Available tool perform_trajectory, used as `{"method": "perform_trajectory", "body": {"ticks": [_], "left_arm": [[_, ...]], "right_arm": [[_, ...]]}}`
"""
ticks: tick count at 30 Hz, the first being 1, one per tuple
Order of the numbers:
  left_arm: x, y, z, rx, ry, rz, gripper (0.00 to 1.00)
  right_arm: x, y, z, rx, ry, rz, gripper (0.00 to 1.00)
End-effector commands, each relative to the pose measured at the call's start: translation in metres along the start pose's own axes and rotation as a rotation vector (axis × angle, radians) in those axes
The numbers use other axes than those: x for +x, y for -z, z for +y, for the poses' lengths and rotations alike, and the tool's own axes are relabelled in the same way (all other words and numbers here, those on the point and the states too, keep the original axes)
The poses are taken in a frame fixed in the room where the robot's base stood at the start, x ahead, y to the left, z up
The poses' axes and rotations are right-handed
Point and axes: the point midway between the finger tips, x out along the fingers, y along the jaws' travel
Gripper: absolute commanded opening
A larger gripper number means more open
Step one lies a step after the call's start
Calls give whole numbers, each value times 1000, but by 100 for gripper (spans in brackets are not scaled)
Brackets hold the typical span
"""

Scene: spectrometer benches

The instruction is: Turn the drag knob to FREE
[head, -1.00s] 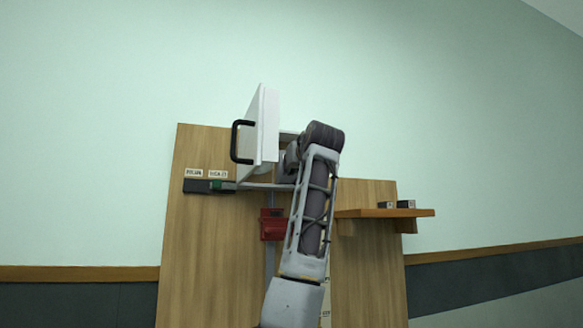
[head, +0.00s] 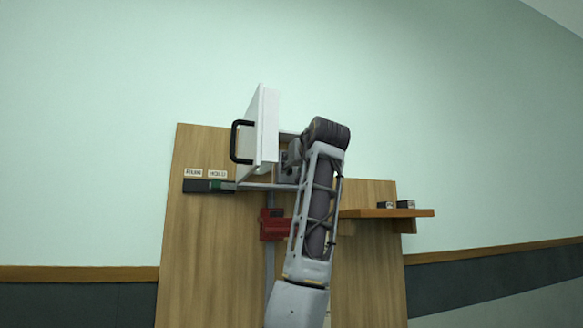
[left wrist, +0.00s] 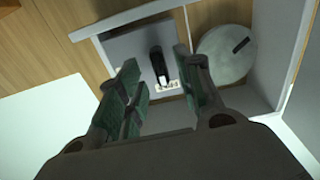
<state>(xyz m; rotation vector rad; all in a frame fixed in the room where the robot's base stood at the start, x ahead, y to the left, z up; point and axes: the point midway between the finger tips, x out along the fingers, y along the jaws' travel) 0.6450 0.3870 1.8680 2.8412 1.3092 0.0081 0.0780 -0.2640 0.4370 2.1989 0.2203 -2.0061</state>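In the left wrist view my left gripper (left wrist: 157,60) is open, with green-grey padded fingers and nothing between them. Ahead of it, between the fingertips in the picture, a small black upright knob (left wrist: 158,62) with a pale tip stands on a grey panel, a small label (left wrist: 166,86) below it. To its right is a round grey disc (left wrist: 225,55) with a dark mark on its rim. I cannot tell which of the two is the drag knob, nor read its setting. In the head view the gripper is mostly hidden by the white door and my arm.
The white door (head: 266,125) with a black handle (head: 236,142) stands swung out from the wooden board (head: 195,260). A bar with a green piece (head: 215,186), a red block (head: 272,225) and a wooden shelf (head: 385,213) bearing dark blocks are close by. Box walls surround the panel.

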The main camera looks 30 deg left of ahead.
Motion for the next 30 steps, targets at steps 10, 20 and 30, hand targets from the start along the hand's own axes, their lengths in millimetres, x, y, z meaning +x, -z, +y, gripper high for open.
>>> {"method": "perform_trajectory", "body": {"ticks": [10,20,30], "left_arm": [[-51,0,1,-1,-2,0,36],[-90,-1,1,0,-1,-1,36],[-99,-1,0,0,0,-2,36]], "right_arm": [[0,0,0,0,0,0,40],[0,0,0,0,0,0,40],[0,0,0,0,0,0,40]]}}
